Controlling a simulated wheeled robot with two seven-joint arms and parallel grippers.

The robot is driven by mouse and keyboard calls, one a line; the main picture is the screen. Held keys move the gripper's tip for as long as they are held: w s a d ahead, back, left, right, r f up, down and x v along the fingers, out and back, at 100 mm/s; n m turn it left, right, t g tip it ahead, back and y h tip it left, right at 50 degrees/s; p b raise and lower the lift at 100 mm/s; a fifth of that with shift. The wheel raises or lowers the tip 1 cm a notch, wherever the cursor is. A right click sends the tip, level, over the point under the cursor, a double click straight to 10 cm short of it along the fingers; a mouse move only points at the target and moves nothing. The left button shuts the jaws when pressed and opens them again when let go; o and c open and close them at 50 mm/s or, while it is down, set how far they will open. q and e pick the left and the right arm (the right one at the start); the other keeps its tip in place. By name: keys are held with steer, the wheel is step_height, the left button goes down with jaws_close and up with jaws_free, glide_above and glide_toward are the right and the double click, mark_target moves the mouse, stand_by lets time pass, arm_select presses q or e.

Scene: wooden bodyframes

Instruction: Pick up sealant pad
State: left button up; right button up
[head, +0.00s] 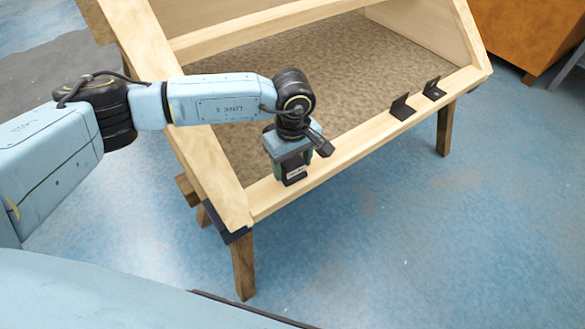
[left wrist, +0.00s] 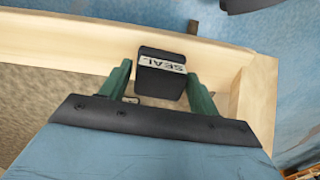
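The sealant pad (left wrist: 160,75) is a small black block with a white label reading SEAL. It is at the front wooden rail of the frame, near its left corner; in the head view the pad (head: 294,171) is partly hidden by my gripper. My left gripper (head: 292,170) points down over it. In the left wrist view the green fingers of my left gripper (left wrist: 159,72) stand on either side of the pad. A thin gap shows at the left finger; the right finger is very close to the pad or touching it. My right gripper is not in view.
The wooden bodyframe (head: 375,128) stands on legs, with a brown textured panel (head: 350,62) inside. Two black brackets (head: 402,107) (head: 433,89) sit on the rail to the right. An orange-brown cabinet (head: 530,35) stands at the back right. The blue floor in front is clear.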

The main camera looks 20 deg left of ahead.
mark_target(292, 161)
arm_select(q)
steer(key=c, duration=0.8)
steer(key=shift+r, duration=0.1)
